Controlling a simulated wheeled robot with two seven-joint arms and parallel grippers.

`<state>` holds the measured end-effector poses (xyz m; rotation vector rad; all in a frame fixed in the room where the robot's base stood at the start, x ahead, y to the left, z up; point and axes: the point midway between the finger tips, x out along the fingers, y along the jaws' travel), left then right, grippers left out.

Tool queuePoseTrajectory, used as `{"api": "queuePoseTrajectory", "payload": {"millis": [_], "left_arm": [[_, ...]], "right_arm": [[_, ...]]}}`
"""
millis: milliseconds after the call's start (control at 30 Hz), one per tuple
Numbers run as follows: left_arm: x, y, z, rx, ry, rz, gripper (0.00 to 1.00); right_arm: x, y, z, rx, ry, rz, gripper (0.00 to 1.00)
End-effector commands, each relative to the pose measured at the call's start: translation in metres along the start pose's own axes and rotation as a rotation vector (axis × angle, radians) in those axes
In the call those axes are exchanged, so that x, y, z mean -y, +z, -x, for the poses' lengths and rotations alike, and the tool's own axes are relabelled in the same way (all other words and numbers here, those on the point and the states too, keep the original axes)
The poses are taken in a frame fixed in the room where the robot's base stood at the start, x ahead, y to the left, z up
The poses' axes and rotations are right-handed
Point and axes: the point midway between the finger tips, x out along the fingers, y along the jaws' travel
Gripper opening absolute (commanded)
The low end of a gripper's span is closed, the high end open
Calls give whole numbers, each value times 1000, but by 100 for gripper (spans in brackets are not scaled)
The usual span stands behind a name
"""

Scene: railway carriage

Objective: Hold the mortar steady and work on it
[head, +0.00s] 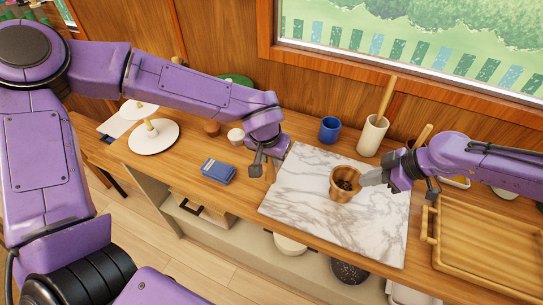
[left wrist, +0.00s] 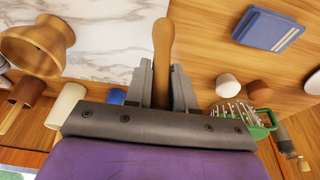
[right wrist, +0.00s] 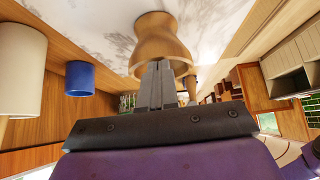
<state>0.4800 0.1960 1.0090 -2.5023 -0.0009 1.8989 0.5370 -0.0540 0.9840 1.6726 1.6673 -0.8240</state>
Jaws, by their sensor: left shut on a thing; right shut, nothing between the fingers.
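The wooden mortar (head: 341,193) stands upright on the marble slab (head: 300,189), with dark bits inside. It also shows in the left wrist view (left wrist: 30,45) and the right wrist view (right wrist: 165,43). My left gripper (head: 268,164) is shut on a wooden pestle (left wrist: 162,50), left of the mortar near the slab's left edge. In the head view the gripper hides much of the pestle. My right gripper (head: 365,180) is shut and empty, its fingertips close to the mortar's right side. I cannot tell whether they touch it.
A blue cup (head: 329,130) and a cream holder (head: 372,136) with a wooden handle stand behind the slab. A wooden tray (head: 490,250) lies at the right. Blue boxes (head: 217,171) and a white round stand (head: 153,137) are at the left. The slab's front is clear.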

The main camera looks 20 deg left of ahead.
Motion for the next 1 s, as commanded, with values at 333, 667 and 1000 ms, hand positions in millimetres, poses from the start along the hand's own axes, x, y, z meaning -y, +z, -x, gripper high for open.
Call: {"api": "queuePoseTrajectory", "payload": {"millis": [333,667,1000], "left_arm": [[-2,-2,0,-3,2,1,0],[-100,-62,49,-70,97,34,0],[-180,-77,86,-114,166,49,0]], "right_arm": [[4,4,-5,7,-14,-2,0],[5,4,-6,7,-16,-2,0],[5,5,-6,7,-16,-2,0]]}}
